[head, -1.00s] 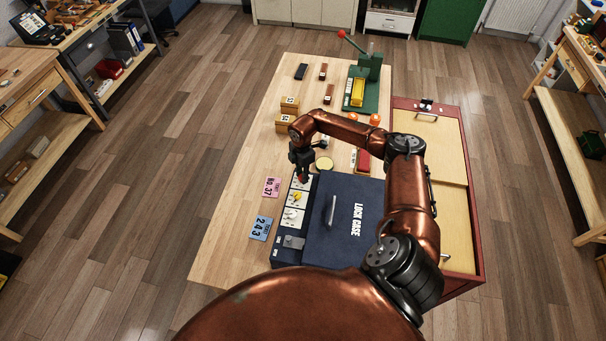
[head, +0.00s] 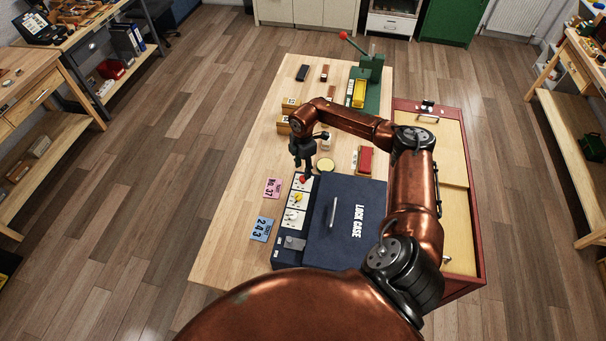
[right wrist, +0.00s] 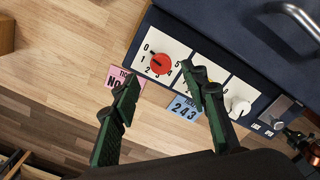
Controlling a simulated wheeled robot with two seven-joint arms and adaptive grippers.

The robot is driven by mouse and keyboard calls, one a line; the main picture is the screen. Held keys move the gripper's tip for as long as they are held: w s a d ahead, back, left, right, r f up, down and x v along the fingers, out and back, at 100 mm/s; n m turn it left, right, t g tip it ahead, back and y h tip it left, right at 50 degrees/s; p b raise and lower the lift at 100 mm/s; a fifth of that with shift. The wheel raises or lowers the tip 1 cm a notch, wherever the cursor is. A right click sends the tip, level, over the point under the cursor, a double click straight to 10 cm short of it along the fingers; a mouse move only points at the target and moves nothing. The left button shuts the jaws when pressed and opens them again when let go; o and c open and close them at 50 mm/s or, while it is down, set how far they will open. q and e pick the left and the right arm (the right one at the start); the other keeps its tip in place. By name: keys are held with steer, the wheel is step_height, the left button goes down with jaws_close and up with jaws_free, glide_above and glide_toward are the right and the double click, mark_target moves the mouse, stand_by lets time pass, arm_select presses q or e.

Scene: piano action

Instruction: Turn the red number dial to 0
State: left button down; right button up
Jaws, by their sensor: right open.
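The red number dial (head: 302,179) is at the far end of a row of dials on the lock case (head: 345,215). In the right wrist view the red dial (right wrist: 160,64) sits on a white plate with printed numbers, 0 at its upper left. I cannot tell surely which number its mark points to. My right gripper (head: 309,175) is just beyond and above the red dial in the head view. In the right wrist view its open fingers (right wrist: 159,71) spread to either side of the dial, with nothing between them. My left gripper is not in view.
A yellow dial (head: 297,197) and a white dial (head: 291,215) follow in the row. A pink ticket (head: 272,188) and a blue ticket (head: 261,229) lie left of the case. The case's handle (head: 333,211) stands up from its lid.

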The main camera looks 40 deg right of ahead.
mark_target(303, 177)
step_height(303, 177, up, 7)
stand_by(0.3)
steer(key=shift+f, duration=0.1)
stand_by(0.4)
